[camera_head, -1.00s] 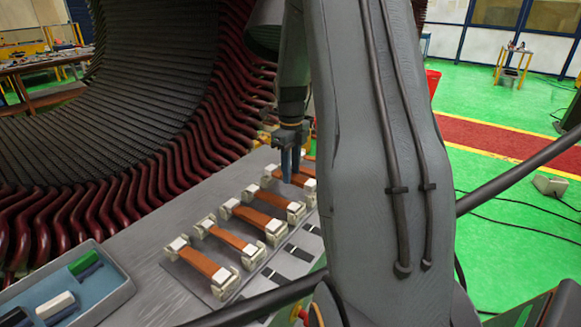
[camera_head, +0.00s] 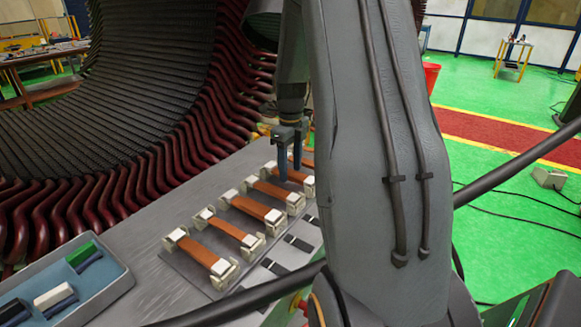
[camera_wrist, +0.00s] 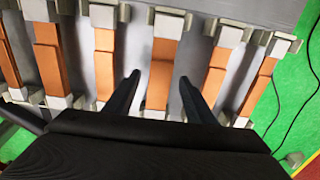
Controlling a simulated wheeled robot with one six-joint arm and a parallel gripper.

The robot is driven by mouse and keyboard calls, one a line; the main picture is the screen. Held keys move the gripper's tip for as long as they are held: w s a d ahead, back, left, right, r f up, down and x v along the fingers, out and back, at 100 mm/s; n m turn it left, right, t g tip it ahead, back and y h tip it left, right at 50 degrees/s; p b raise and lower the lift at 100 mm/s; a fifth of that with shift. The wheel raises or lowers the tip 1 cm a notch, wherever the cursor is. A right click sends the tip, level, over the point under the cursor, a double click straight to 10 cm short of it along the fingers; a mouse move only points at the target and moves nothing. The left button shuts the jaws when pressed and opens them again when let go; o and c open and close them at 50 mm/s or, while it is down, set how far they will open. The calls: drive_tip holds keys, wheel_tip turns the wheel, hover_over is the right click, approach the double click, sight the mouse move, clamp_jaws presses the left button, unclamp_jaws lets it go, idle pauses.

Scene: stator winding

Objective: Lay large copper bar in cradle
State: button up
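Several copper bars lie side by side in a row on the bench, each with its ends in pale cradle blocks; the nearest bar (camera_head: 205,251) and its cradle block (camera_head: 224,274) are clear in the head view. I cannot tell which bar is the large one. My gripper (camera_head: 290,170) points down over the far part of the row. In the wrist view my gripper (camera_wrist: 159,79) is open, with one dark finger on each side of a copper bar (camera_wrist: 160,75). I see no contact, and its height above the bar is unclear. My arm hides the row's far end.
A blue-grey tray (camera_head: 112,287) with green, white and dark pieces is at the lower left. The large stator (camera_head: 150,90) with dark red coil ends rises behind the bench (camera_head: 150,268).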

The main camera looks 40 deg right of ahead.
sight(291, 173)
wheel_tip(291, 173, up, 8)
drive_tip(key=b, duration=0.2)
idle(0.4)
drive_tip(key=shift+s+f, duration=0.1)
